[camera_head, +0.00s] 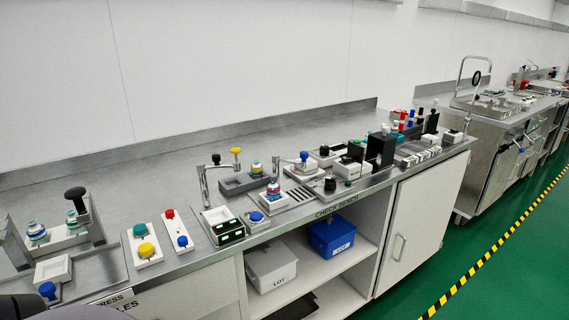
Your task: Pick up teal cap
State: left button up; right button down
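At the far left of the bench, a small teal-topped piece (37,230) sits on a grey block fixture. A second small teal and white piece (73,217) stands beside it under a black-knobbed lever (76,195). They are too small to tell whether either is a loose cap or a capped vial.
The steel bench (130,160) carries buttons, a green-lit display (230,232), a tap-like stand (208,185) and several black-topped devices. Bins marked LOT stand on the shelf below: white (271,265) and blue (332,236). The bench's back strip is mostly clear. Green floor lies at right.

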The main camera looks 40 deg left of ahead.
aim_at(140, 230)
jog(key=u, duration=2.2)
